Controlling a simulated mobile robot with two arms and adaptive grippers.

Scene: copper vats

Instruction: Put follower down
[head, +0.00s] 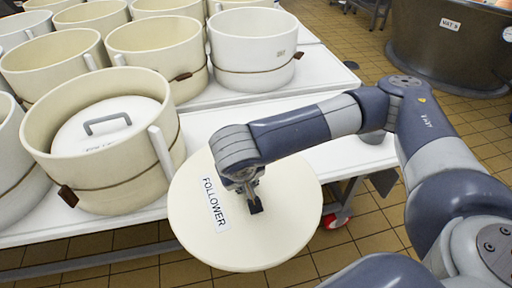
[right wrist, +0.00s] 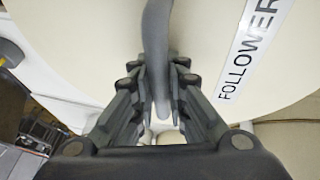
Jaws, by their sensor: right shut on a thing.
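The follower (head: 290,205) is a round cream disc with a black-on-white FOLLOWER label. In the head view it is held out in front of the white table's near edge, overlapping the table edge in the picture. My right gripper (head: 254,205) is over its middle, shut on its handle. In the right wrist view the grey handle (right wrist: 156,50) runs between the fingers (right wrist: 152,95), and the follower (right wrist: 80,40) with its label fills the background. I cannot tell whether the follower touches the table. My left gripper is not in view.
Cream hoop moulds (head: 155,48) crowd the white table (head: 240,112). The nearest one (head: 115,190) has another handled follower (head: 105,125) inside. A white mould (head: 252,50) stands at the back. Bare tabletop shows right of the moulds. A dark vat (head: 450,45) stands at far right.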

